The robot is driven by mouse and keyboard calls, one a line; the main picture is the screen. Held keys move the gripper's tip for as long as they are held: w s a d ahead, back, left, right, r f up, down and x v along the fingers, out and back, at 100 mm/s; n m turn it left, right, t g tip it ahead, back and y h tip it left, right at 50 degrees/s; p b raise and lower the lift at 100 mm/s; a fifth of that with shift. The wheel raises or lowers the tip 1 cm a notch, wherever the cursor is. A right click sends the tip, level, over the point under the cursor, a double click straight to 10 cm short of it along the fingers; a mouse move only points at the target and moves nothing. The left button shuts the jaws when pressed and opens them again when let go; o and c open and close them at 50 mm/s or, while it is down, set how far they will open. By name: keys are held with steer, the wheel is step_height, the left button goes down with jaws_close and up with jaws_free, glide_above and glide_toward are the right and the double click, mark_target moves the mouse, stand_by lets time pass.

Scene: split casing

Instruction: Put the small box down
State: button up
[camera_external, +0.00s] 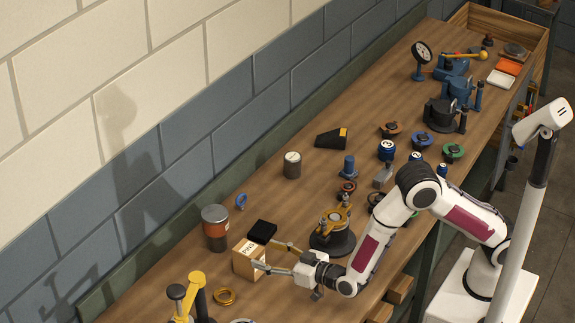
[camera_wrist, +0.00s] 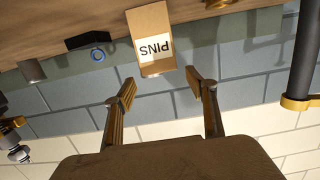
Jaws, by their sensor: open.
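The small box (camera_external: 248,260) is tan cardboard with a white label reading PINS. It stands on the wooden bench towards the near left. My gripper (camera_external: 265,256) is open, with its two fingers spread on the box's right side. In the wrist view, which is upside down, the box (camera_wrist: 151,30) lies just beyond the open fingertips (camera_wrist: 160,82). A clear gap shows between the fingertips and the box there, and nothing is held.
A black block (camera_external: 262,231) lies right behind the box. A round fixture with yellow arms (camera_external: 333,232) stands close to my gripper. Open bench lies towards the wall.

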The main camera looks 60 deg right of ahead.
steer(key=shift+r, duration=0.15)
steer(key=s+d+r+g+y, duration=0.2)
steer(key=s+d+r+g, duration=0.1)
steer(key=d+r, duration=0.35)
steer(key=s+d+r+g+y, duration=0.2)
steer(key=s+d+r, duration=0.1)
steer(key=d+r, duration=0.3)
steer(key=s+d+g+h, duration=0.1)
steer(key=s+d+g, duration=0.1)
steer(key=s+d, duration=0.4)
steer(key=s+d+r+g+h, duration=0.1)
steer(key=s+d, duration=0.5)
steer(key=s, duration=0.7)
steer(key=s+d+g+h, duration=0.2)
steer(key=s+d, duration=0.4)
steer(key=s, duration=0.4)
steer(key=shift+s+d+r+g, duration=0.2)
steer(key=shift+d+r+g, duration=0.05)
steer(key=shift+d+g, duration=0.1)
